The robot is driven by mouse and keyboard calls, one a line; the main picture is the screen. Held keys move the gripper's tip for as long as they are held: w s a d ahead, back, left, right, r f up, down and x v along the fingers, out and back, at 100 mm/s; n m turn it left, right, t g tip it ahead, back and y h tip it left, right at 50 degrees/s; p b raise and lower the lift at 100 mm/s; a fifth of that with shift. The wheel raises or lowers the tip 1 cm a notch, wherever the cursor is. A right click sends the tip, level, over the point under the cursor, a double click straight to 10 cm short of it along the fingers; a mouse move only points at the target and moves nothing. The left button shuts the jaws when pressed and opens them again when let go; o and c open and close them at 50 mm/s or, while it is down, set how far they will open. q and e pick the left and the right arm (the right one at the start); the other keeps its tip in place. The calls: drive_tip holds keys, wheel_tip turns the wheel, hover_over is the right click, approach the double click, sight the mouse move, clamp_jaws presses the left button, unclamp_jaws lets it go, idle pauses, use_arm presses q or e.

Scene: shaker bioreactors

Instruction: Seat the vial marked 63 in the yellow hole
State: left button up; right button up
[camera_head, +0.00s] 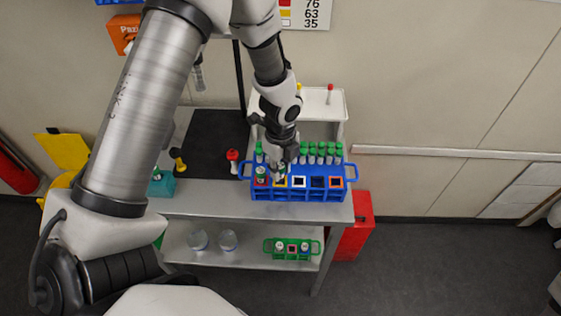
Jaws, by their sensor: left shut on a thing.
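The blue rack (298,194) stands on the grey table. Its front row has colour-edged square holes. The yellow hole (281,184) lies second from the left, partly hidden by my left gripper (281,169). That gripper points down right over the hole and is shut on a vial, mostly hidden between the fingers. I cannot read its number or tell how deep it is. A green-capped vial (261,173) stands in the red hole to the left. The white, dark and orange holes to the right look empty. My right gripper is not in view.
Several green-capped vials (322,152) fill the rack's back rows. A white tray (311,103) stands behind. Red (233,158) and yellow (179,160) pieces stand near a black mat (214,140). A green rack (292,249) sits on the lower shelf. A wall sign (304,13) shows 63.

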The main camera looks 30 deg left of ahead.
use_arm(q)
drive_tip(key=shift+f+b, duration=0.35)
drive_tip(key=shift+f, duration=0.65)
idle(0.8)
drive_tip(key=o, duration=1)
drive_tip(key=shift+c, duration=0.2)
drive_tip(key=shift+r, duration=0.1)
wheel_tip(320, 180, up, 12)
drive_tip(key=shift+f, duration=0.1)
